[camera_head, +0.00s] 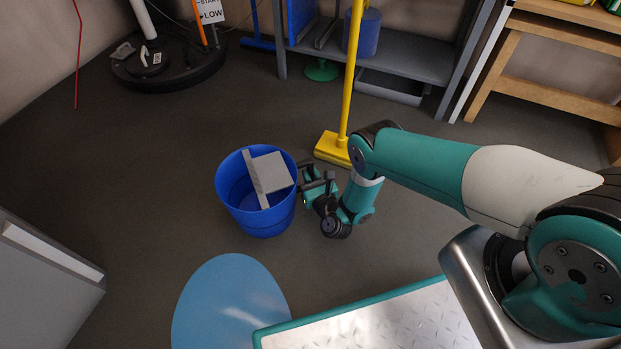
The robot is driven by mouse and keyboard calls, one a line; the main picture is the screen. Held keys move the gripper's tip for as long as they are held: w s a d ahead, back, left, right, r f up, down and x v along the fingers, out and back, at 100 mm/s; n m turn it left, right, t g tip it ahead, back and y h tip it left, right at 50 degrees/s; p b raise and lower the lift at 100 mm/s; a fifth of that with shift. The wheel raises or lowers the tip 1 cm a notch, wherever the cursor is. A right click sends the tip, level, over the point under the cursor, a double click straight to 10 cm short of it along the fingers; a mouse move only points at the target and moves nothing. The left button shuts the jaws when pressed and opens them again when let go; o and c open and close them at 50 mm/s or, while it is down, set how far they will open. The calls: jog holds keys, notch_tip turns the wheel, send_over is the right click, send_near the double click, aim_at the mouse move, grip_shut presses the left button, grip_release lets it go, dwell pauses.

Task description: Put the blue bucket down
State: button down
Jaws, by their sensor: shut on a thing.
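The blue bucket (265,222) is at the middle left of the head view, upright, over the dark floor. A grey block-like piece (272,172) sits in its mouth and sticks up above the rim. My gripper (304,178) is at the bucket's right rim and is shut on it. The fingertips are small and partly hidden at the rim. I cannot tell whether the bucket's base touches the floor.
A light blue round patch (230,310) lies on the floor in front of the bucket. A yellow broom (333,148) stands behind my gripper. A grey shelf (400,62) and a round black base (168,72) are at the back. A grey cabinet (45,290) is at left. Floor left of the bucket is clear.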

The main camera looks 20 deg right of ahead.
jog(key=shift+f, duration=0.15)
jog(key=c, duration=1.1)
grip_release()
jog(key=shift+s+r, duration=0.1)
jog(key=shift+r, duration=0.25)
jog(key=s+d+p, duration=0.1)
jog(key=s+p, duration=0.7)
jog(key=s, duration=0.3)
jog(key=shift+s+d+f+p, duration=0.15)
jog(key=shift+s+d+p, duration=0.1)
jog(key=shift+s+p, duration=0.15)
